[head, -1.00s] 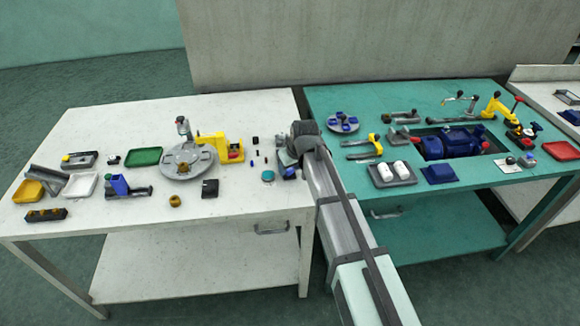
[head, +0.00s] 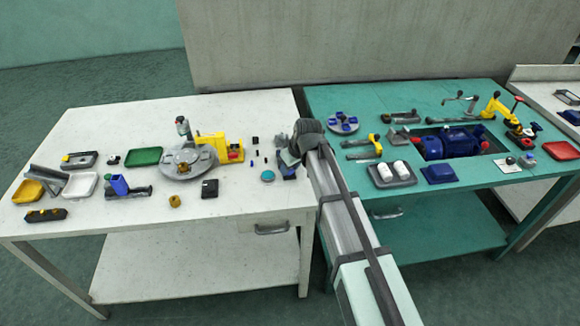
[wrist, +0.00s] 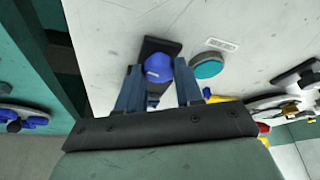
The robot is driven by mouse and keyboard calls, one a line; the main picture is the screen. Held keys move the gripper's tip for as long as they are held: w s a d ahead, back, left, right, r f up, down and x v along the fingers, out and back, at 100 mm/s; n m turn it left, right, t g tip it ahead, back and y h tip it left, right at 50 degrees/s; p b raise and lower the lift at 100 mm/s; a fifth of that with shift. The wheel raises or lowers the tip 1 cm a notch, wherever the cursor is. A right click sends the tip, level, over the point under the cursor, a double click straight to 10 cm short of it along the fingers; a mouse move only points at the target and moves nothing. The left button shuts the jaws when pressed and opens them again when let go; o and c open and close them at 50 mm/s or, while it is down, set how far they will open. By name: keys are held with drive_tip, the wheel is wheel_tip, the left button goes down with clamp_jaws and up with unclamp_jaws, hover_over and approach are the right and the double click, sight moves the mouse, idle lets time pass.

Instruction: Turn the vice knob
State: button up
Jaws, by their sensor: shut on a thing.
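In the wrist view, a blue rounded knob (wrist: 158,66) sits on a dark, narrow base (wrist: 161,46). I take it to be the vice knob. My gripper (wrist: 157,76) has one finger on each side of the knob and is shut on it. The lower part of the base is partly hidden by the knob and fingers. In the head view, my gripper (head: 291,161) is low over the right end of the white table, at a small dark and blue fixture (head: 288,174). My wrist hides part of that fixture.
A teal round disc (wrist: 207,65) lies close to the right finger, by a printed label (wrist: 215,44). A grey turntable (head: 184,163) and a yellow fixture (head: 212,147) stand to the left on the white table (head: 240,195). The green table (head: 330,100) is to the right.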

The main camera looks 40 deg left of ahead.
drive_tip(key=o, duration=1)
drive_tip(key=v, duration=1.4)
drive_tip(key=shift+f, duration=0.1)
